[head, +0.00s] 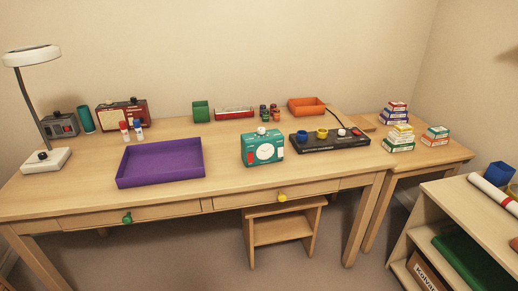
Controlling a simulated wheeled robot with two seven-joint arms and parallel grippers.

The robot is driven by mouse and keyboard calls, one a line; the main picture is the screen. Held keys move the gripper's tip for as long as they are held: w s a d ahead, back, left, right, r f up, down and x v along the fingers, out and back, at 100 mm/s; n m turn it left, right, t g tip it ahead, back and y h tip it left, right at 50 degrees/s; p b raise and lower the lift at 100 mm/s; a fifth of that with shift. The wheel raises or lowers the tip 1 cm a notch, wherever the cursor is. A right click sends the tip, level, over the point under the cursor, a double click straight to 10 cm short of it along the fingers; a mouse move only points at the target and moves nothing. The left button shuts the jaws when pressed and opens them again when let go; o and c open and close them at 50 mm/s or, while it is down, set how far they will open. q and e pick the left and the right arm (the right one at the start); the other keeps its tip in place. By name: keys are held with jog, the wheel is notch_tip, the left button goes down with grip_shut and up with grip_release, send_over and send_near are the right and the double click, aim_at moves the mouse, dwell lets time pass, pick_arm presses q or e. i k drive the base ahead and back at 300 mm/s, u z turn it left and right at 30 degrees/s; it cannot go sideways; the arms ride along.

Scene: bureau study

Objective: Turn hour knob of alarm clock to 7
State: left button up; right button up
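A teal box (249,151) with a round white dial (266,152) on its front and a white knob (262,131) on top stands upright on the desk, right of the middle; it looks like the alarm clock. The dial is too small to read, and I cannot tell which part is the hour knob or where it points. Neither of my grippers is in view, and nothing touches the box.
A purple tray (160,180) lies to the left. A black panel (318,145) with coloured knobs lies close at right. A red box (135,114) and a grey box (62,126) stand at the back left. The desk (225,183) is bare in front of the teal box.

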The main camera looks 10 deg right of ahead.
aim_at(261, 131)
jog(key=k, duration=0.55)
jog(key=u, duration=0.9)
jog(key=i, duration=1.45)
jog(key=z, duration=0.8)
